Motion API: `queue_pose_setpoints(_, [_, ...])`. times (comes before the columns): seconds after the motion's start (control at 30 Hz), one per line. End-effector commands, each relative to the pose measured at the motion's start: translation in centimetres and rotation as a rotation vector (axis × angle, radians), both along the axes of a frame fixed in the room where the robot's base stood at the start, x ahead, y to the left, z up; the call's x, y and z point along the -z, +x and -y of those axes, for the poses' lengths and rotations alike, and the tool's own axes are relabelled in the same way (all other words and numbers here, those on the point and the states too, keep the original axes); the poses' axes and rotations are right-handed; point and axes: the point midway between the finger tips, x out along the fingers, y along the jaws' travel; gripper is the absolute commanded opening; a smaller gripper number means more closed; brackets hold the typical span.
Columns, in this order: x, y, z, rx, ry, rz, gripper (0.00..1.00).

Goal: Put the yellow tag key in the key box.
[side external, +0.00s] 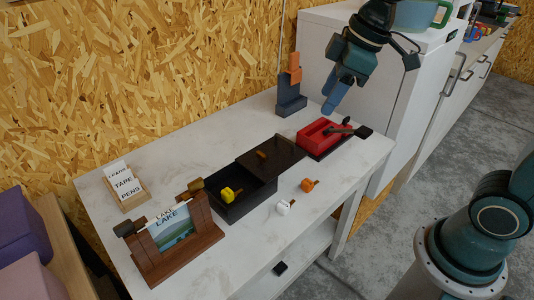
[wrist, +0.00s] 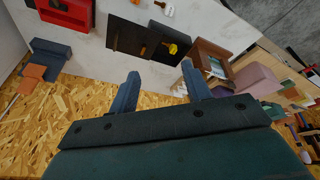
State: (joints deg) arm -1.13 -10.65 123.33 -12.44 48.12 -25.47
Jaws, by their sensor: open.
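The dark key box (side external: 266,194) stands on the bench with its lid (side external: 285,150) slid partway off, leaving the left part open. The yellow tag key (side external: 230,194) appears to lie inside that open part; it also shows in the wrist view (wrist: 173,48). My gripper (side external: 331,109) is high above the back right of the bench, well away from the key and box. In the wrist view my gripper (wrist: 160,82) has its fingers apart with nothing between them.
A white tag key (side external: 286,207) and an orange tag key (side external: 309,185) lie in front of the box. A red tray (side external: 318,138) is right of it. A wooden picture stand (side external: 168,252) and a label holder (side external: 126,186) are left. A blue-grey block stand (side external: 291,101) is behind.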

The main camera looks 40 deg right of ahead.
Motion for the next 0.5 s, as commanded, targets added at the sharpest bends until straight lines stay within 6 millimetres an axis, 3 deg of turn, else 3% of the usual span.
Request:
queue_pose_setpoints(0.23, [-1.2,-5.6,1.9,0.233,0.025,0.043,0.48])
queue_pose_setpoints(0.5, [-0.9,-11.2,3.7,0.479,0.074,0.089,0.48])
